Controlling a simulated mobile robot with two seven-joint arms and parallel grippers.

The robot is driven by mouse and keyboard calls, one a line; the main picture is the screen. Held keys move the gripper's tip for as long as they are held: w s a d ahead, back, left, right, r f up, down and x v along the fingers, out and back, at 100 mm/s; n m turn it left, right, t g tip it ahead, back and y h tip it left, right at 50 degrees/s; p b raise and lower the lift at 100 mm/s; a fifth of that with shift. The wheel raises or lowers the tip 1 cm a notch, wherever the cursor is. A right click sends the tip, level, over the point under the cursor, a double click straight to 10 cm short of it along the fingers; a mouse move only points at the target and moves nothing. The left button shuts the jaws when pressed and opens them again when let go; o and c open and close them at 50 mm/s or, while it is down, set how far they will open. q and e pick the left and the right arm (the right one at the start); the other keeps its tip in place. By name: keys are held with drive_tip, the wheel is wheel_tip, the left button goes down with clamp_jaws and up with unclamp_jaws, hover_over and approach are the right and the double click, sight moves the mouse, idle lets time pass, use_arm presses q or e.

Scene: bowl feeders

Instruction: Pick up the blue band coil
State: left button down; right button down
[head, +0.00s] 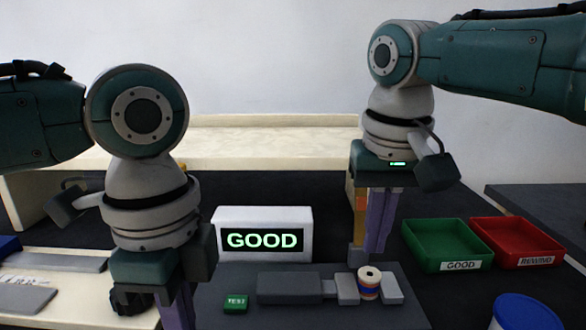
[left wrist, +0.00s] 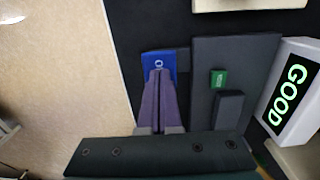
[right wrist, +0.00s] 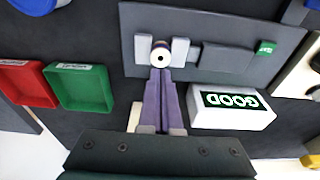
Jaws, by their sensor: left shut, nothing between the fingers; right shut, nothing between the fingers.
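The coil (head: 369,284) is a small spool with a pale top, a centre hole, and blue and reddish bands around its side. It stands upright between two light grey blocks on the dark grey test plate (head: 240,290). It also shows in the right wrist view (right wrist: 160,57), just beyond the fingertips. My right gripper (head: 372,256) points down with its purple fingers shut and empty, behind the coil in the head view. My left gripper (left wrist: 158,76) is shut and empty, near a blue piece (left wrist: 157,64) at the plate's side; its tips are cut off in the head view.
A white box (head: 264,234) with a lit GOOD display stands behind the plate. A green TEST button (head: 236,304) is at the plate's left. A green GOOD tray (head: 447,240) and red REWIND tray (head: 515,240), both looking empty, stand right. A blue round container (head: 526,312) is front right.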

sight(370, 274)
drive_tip(key=shift+f, duration=0.1)
drive_tip(key=c, duration=1.4)
unclamp_jaws()
drive_tip(key=shift+a, duration=0.1)
drive_tip(key=o, duration=0.6)
drive_tip(key=r, duration=0.2)
drive_tip(key=s+r, duration=0.1)
drive_tip(key=r, duration=0.3)
drive_tip(key=shift+s+a, duration=0.15)
drive_tip(key=shift+s, duration=0.1)
drive_tip(key=shift+o, duration=0.8)
drive_tip(key=shift+s, duration=0.1)
drive_tip(key=shift+o, duration=1.1)
drive_tip(key=f, duration=0.5)
drive_tip(key=shift+w+f, duration=0.1)
drive_tip(key=shift+w, duration=0.3)
drive_tip(key=shift+w+d+f, duration=0.1)
drive_tip(key=shift+w+f, duration=0.05)
drive_tip(key=shift+f, duration=0.8)
drive_tip(key=shift+w+d+f, duration=0.1)
drive_tip(key=shift+w+f, duration=0.05)
drive_tip(key=shift+f, duration=0.85)
drive_tip(key=shift+w+d+f, duration=0.1)
drive_tip(key=shift+w+f, duration=0.05)
drive_tip(key=shift+f, duration=0.8)
